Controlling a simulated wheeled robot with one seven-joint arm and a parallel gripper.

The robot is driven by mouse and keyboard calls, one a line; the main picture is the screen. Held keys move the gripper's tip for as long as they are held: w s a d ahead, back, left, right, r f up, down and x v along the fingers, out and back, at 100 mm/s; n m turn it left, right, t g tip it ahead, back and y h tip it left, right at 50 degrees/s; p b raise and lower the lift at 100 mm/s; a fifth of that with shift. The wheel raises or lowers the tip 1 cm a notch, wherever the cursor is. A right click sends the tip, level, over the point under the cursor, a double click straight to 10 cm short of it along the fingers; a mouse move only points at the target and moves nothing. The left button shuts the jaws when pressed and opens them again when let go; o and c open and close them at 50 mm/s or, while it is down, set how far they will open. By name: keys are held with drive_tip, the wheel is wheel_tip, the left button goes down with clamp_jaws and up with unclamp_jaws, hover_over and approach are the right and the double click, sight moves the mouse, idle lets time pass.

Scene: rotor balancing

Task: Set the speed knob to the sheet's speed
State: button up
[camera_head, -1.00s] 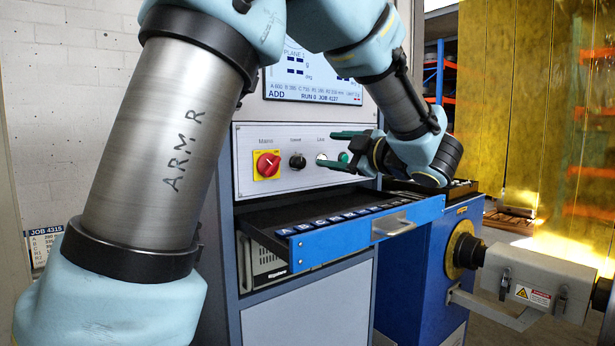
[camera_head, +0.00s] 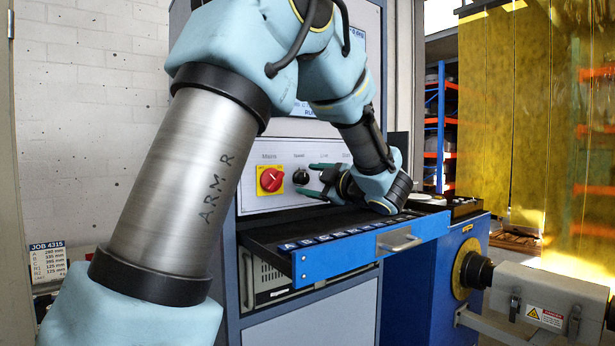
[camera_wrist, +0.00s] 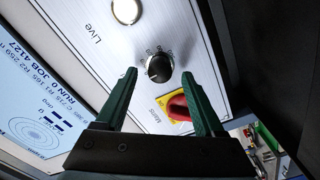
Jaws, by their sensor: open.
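The speed knob (camera_head: 301,176) is a small black dial on the grey control panel (camera_head: 245,165), between the red mains switch and the Live label. In the wrist view the knob (camera_wrist: 160,68) lies ahead, between the lines of my two green fingers. My gripper (camera_head: 310,180) is open and empty in front of the panel, its fingertips close to the knob; the fingers also show in the wrist view (camera_wrist: 158,85). I cannot tell whether they touch it.
The red mains switch (camera_head: 271,179) on its yellow plate sits beside the knob, close to one finger in the wrist view. An open blue drawer (camera_head: 340,258) with lettered slots juts out below the panel. The screen (camera_wrist: 40,110) reads JOB 4127.

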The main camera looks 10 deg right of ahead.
drive_tip(key=shift+x, duration=0.8)
drive_tip(key=shift+c, duration=0.3)
clamp_jaws()
